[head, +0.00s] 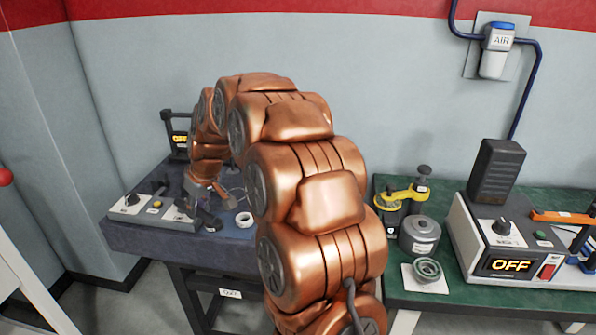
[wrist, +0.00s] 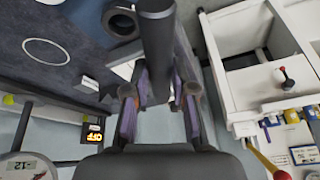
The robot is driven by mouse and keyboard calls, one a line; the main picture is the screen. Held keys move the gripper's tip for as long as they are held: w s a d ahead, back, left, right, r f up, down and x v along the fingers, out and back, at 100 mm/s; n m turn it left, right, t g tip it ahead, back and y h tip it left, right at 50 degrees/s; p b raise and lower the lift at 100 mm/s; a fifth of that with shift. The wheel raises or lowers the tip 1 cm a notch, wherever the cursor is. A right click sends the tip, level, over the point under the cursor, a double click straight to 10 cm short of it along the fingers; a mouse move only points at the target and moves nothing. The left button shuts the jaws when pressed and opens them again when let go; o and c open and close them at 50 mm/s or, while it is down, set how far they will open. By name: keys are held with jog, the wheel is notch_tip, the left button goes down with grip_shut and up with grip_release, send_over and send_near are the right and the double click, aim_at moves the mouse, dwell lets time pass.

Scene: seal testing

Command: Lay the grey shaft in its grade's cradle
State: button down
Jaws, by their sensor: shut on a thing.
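My gripper (wrist: 160,98) is shut on a dark grey shaft (wrist: 157,45) in the wrist view. The shaft stands out from between the two fingers toward the top of that view. In the head view my gripper (head: 207,212) is over the left bench, small and partly hidden by my own arm; the shaft cannot be made out clearly there. I cannot pick out a grade cradle with certainty in either view.
The left bench (head: 240,247) holds a control box (head: 128,210), an OFF display (head: 180,139) and a white ring (head: 244,219). The green right bench (head: 450,299) holds a grey cylinder (head: 419,236) and an OFF unit (head: 505,250). A white open-topped box (wrist: 240,88) shows in the wrist view.

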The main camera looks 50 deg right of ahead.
jog(key=d, duration=0.4)
jog(key=s+d+r+n, duration=0.1)
jog(key=d, duration=0.3)
jog(key=s+d+n+p, duration=0.1)
jog(key=d, duration=0.3)
jog(key=shift+s+r+y, duration=0.1)
jog(key=shift+r+y, duration=0.15)
jog(key=shift+y, duration=0.15)
jog(key=shift+s+d+f+n+g+y+p, duration=0.15)
jog(key=shift+s+d+f+n+p, duration=0.25)
jog(key=shift+s+d, duration=1.55)
jog(key=shift+s+d+f+n+g+y+p, duration=0.15)
jog(key=shift+s+d+f+n+p, duration=0.5)
jog(key=shift+d, duration=2.15)
jog(key=shift+s+d+f+n+g+y+p, duration=0.1)
jog(key=shift+s+d+n+g, duration=0.1)
jog(key=shift+s+d, duration=1.85)
jog(key=shift+w+d+f+b, duration=0.15)
jog(key=shift+w+f+b, duration=0.1)
jog(key=shift+f, duration=0.25)
jog(key=shift+w+d+f+b, duration=0.15)
jog(key=shift+f+b, duration=0.05)
jog(key=shift+f, duration=0.3)
jog(key=shift+f+b, duration=0.55)
jog(key=shift+f, duration=0.1)
jog(key=shift+f+b, duration=0.55)
jog(key=shift+b, duration=0.1)
jog(key=c, duration=0.9)
grip_release()
